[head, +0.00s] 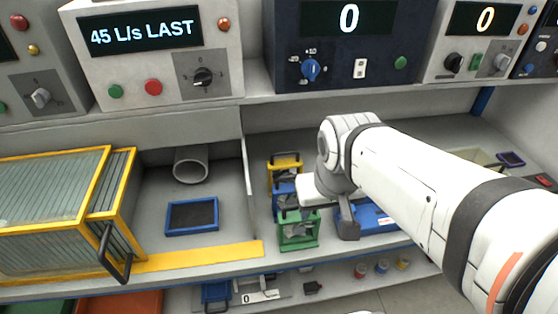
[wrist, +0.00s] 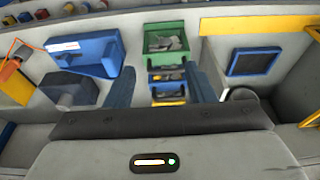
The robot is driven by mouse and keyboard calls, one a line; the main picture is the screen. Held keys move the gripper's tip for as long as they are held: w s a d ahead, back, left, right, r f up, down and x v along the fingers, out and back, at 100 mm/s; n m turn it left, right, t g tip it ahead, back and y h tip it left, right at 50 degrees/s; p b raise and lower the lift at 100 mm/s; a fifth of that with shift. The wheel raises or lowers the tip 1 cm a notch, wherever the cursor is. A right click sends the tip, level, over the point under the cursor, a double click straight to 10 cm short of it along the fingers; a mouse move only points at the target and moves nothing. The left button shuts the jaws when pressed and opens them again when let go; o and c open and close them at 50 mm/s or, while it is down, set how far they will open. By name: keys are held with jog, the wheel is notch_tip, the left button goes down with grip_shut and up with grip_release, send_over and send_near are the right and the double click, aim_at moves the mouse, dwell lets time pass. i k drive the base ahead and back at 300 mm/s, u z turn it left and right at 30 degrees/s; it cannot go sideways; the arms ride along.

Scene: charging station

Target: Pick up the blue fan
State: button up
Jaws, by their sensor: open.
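The blue fan (head: 284,205) stands in a row between a yellow fan (head: 283,163) at the back and a green fan (head: 298,232) in front. In the wrist view the blue fan (wrist: 165,75) shows between my two fingers, with the green fan (wrist: 165,42) beyond it and the yellow fan (wrist: 168,102) nearer. My gripper (wrist: 159,70) is open, with a finger to each side of the row. Nothing is held. In the head view my arm's end is beside the row on the right and hides part of the blue fan.
A blue device (head: 374,218) lies right of the fans, partly behind my arm. A grey divider wall (head: 249,175) stands to their left. Beyond it are a blue-framed dark panel (head: 192,216), a grey pipe (head: 191,164) and a yellow-framed glass duct (head: 50,215). Consoles overhang the back.

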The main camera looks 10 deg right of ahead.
aim_at(288, 196)
jog(key=u, duration=0.1)
jog(key=k, duration=0.2)
jog(key=z, duration=2.2)
jog(key=k, duration=1.55)
jog(key=u, duration=0.9)
jog(key=i, duration=1.5)
jog(key=u, duration=0.05)
